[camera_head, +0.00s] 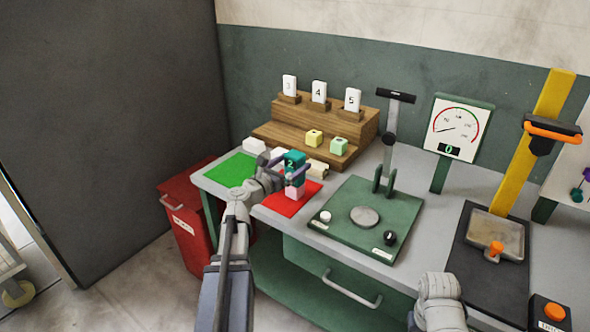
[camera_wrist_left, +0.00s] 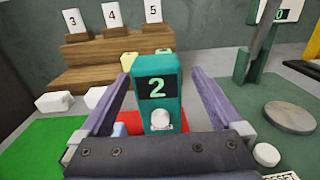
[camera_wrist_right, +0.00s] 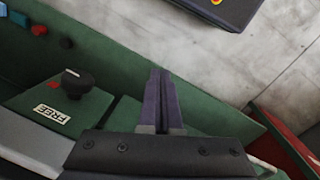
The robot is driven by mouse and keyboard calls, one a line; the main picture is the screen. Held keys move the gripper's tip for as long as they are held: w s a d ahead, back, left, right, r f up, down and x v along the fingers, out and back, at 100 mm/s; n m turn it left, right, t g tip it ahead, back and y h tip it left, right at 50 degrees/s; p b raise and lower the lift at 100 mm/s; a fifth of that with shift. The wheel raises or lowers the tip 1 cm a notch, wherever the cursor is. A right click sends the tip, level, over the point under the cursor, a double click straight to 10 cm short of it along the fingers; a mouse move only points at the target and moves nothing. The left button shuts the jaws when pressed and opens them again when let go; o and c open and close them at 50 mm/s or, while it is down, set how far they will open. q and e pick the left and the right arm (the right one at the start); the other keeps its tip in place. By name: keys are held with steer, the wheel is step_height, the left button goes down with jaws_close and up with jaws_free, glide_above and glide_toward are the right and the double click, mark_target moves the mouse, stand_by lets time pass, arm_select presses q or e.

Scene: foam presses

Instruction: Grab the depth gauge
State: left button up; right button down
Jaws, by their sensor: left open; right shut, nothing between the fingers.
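The depth gauge is a teal block with a dark display reading a green 2 (camera_head: 294,158), above the red mat (camera_head: 273,207). In the left wrist view the gauge (camera_wrist_left: 157,82) is upright between my left gripper's two purple fingers, with gaps on both sides. My left gripper (camera_head: 284,172) is open around it.
A green mat (camera_head: 231,170) lies left, pale foam blocks (camera_head: 254,146) behind. A wooden stepped rack (camera_head: 330,125) with numbered cards stands at the back. The green press base (camera_head: 345,228) is right of the red mat. A dial gauge (camera_head: 459,128) and yellow-post press (camera_head: 549,110) stand further right.

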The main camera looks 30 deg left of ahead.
mark_target(301, 155)
arm_select(q)
steer(key=w, duration=0.5)
steer(key=shift+w+d+r, duration=0.1)
steer(key=shift+c, duration=0.2)
jaws_close()
stand_by(0.5)
steer(key=shift+r, duration=0.15)
step_height(301, 155, up, 10)
steer(key=p, duration=1)
